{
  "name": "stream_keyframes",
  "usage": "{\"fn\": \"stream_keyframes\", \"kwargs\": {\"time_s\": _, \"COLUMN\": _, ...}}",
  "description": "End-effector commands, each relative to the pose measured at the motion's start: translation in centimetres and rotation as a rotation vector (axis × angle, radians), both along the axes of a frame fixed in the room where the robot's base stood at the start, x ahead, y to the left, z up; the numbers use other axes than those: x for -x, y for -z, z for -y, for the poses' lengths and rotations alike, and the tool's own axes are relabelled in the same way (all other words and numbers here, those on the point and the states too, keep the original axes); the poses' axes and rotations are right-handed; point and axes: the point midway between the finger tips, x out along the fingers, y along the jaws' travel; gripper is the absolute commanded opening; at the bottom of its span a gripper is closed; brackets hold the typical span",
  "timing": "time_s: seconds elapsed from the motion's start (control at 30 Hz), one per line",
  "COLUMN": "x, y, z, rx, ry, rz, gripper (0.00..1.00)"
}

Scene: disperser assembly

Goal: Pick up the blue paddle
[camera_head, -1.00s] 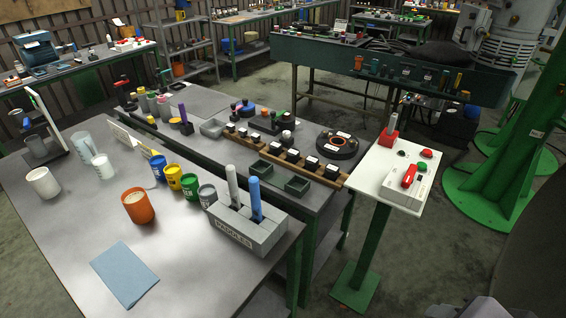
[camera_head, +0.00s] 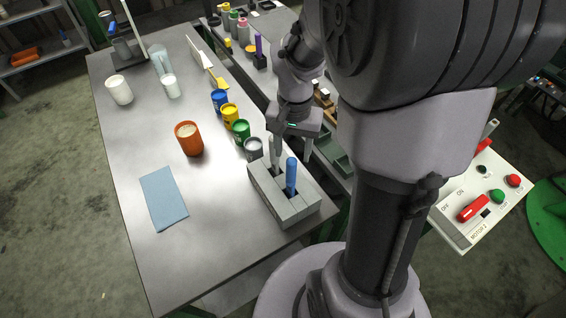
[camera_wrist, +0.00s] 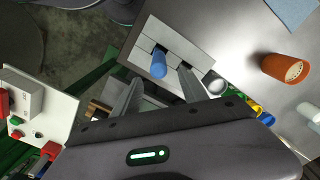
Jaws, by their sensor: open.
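The blue paddle (camera_head: 291,176) stands upright in the right slot of the grey paddle holder (camera_head: 302,207), near the table's right edge. A grey paddle (camera_head: 274,158) stands in the other slot. My gripper (camera_head: 290,150) is open and empty, pointing down just behind and above the blue paddle in the head view. In the wrist view the blue paddle's rounded end (camera_wrist: 158,68) shows between the two finger lines, just beyond the fingertips (camera_wrist: 160,78). I see no contact with it. The grey paddle is hard to tell apart from the right finger there.
Silver, green, yellow and blue cups (camera_head: 230,116) line the table behind the holder. An orange cup (camera_head: 189,139) and a blue cloth (camera_head: 164,198) lie to its left. My arm hides much of the right side. A control box (camera_head: 480,200) stands at the right.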

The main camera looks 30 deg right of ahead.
Motion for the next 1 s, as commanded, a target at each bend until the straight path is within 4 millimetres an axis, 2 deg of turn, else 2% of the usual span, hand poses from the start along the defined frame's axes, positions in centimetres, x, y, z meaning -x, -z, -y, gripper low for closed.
{"fn": "stream_keyframes", "kwargs": {"time_s": 0.03, "x": 0.1, "y": 1.8, "z": -0.1, "rx": -0.001, "ry": 0.0, "rz": -0.003, "gripper": 0.51}}
{"fn": "stream_keyframes", "kwargs": {"time_s": 0.1, "x": 0.1, "y": 3.3, "z": -0.1, "rx": -0.001, "ry": -0.001, "rz": -0.003, "gripper": 0.51}}
{"fn": "stream_keyframes", "kwargs": {"time_s": 0.27, "x": 0.0, "y": 5.1, "z": -0.1, "rx": -0.001, "ry": 0.0, "rz": -0.001, "gripper": 0.51}}
{"fn": "stream_keyframes", "kwargs": {"time_s": 0.4, "x": -0.3, "y": 8.1, "z": -0.4, "rx": -0.001, "ry": -0.002, "rz": -0.001, "gripper": 0.51}}
{"fn": "stream_keyframes", "kwargs": {"time_s": 0.5, "x": -0.4, "y": 9.6, "z": -0.4, "rx": 0.0, "ry": -0.001, "rz": 0.0, "gripper": 0.51}}
{"fn": "stream_keyframes", "kwargs": {"time_s": 0.77, "x": -0.4, "y": 9.9, "z": -0.3, "rx": 0.0, "ry": 0.0, "rz": 0.001, "gripper": 0.51}}
{"fn": "stream_keyframes", "kwargs": {"time_s": 1.0, "x": -0.4, "y": 9.9, "z": -0.3, "rx": 0.0, "ry": 0.0, "rz": 0.001, "gripper": 0.05}}
